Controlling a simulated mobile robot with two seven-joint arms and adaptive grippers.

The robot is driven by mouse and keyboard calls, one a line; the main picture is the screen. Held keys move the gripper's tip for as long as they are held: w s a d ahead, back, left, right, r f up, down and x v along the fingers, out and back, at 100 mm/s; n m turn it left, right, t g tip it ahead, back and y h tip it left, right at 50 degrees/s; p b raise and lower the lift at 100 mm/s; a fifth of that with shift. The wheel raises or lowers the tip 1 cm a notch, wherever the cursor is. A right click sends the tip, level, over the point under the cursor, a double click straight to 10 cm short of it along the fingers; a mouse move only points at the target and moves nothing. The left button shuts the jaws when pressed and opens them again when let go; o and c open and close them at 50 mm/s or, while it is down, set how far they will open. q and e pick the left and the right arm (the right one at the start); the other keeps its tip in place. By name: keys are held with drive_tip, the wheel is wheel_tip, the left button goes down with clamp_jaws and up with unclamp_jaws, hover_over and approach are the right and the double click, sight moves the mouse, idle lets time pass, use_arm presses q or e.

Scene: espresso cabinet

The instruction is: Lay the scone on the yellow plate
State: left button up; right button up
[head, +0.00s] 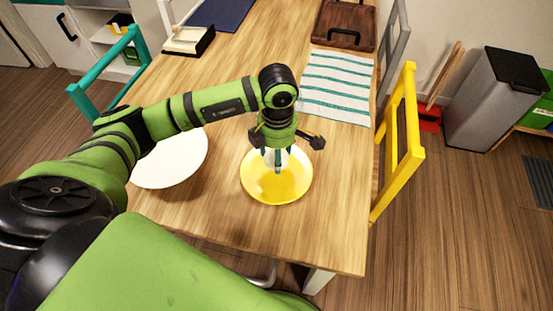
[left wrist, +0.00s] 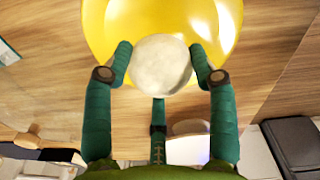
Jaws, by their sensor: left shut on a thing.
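The yellow plate (head: 292,189) lies on the wooden table in the head view, and it also shows at the top of the left wrist view (left wrist: 107,32). My left gripper (head: 276,160) points down over the plate. In the left wrist view my left gripper (left wrist: 160,72) is shut on the scone (left wrist: 161,62), a pale round piece between its fingertips. The scone is over the near part of the plate in that view. I cannot tell whether it touches the plate. My right gripper is not in view.
A large white plate (head: 172,168) lies left of the yellow plate, partly behind my arm. A striped cloth (head: 338,88) and a brown tray (head: 345,22) lie farther back. A yellow chair (head: 411,130) stands at the right edge. The table front is clear.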

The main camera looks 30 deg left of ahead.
use_arm(q)
wheel_tip(320, 180, down, 3)
drive_tip(key=shift+s+f+p, duration=0.1)
drive_tip(key=shift+f+p, duration=0.1)
drive_tip(key=shift+p, duration=0.15)
drive_tip(key=shift+f, duration=0.2)
drive_tip(key=o, duration=1.1)
drive_tip(key=shift+o, duration=0.2)
drive_tip(key=shift+r, duration=0.3)
wheel_tip(320, 180, up, 12)
drive_tip(key=shift+d+f+b, duration=0.1)
drive_tip(key=shift+d+b, duration=0.05)
drive_tip(key=shift+b, duration=0.6)
